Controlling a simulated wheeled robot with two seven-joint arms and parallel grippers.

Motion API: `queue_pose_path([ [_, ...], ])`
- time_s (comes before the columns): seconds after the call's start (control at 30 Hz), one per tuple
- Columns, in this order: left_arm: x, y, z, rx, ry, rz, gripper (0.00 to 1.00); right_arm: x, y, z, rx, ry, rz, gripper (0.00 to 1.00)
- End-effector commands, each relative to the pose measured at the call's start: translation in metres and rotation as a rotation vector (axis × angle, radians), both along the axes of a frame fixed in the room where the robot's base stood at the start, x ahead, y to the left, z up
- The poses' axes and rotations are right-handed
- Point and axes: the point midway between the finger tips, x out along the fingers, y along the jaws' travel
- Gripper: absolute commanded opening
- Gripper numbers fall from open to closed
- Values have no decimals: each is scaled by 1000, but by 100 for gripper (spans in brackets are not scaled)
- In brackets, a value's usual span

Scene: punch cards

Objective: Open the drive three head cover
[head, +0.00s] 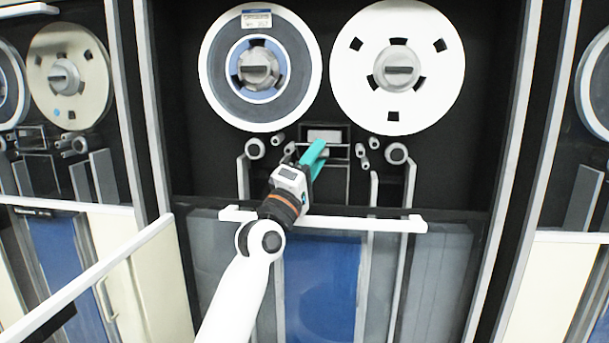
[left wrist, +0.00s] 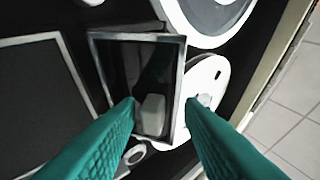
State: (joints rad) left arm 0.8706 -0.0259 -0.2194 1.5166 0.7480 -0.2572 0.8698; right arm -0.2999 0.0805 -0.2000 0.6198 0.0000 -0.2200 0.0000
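The tape drive in front of me has a small framed head box (head: 338,131) below and between its two reels. It appears in the left wrist view as a grey-rimmed dark rectangle (left wrist: 137,38) with a pale grey block (left wrist: 152,115) inside. I cannot tell whether this rectangle is the head cover, or which drive number this is. My left gripper (head: 316,148) is at the box, its teal fingers partly hiding it in the head view. In the wrist view the fingers (left wrist: 160,104) are apart, on either side of the block, with no visible grip. My right gripper is not in view.
A blue-hubbed reel (head: 300,75) and a white reel (head: 345,90) are above the box. A white horizontal bar (head: 385,224) crosses below my gripper. Rollers (head: 396,154) flank the box. An opened-out panel edge (head: 95,272) juts forward at left.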

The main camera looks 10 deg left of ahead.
Motion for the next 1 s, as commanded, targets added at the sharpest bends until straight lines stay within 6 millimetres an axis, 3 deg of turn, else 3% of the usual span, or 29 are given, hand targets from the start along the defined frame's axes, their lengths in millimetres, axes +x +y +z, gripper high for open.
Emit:
queue_pose_path([
  [0.5,-73,38,-55,2,1,2,35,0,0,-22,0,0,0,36],
  [0.7,-85,44,-62,0,1,2,35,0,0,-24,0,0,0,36],
  [0.97,-86,44,-62,0,1,2,35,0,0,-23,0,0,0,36],
  [1.0,-86,44,-62,2,1,2,39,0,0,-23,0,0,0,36],
])
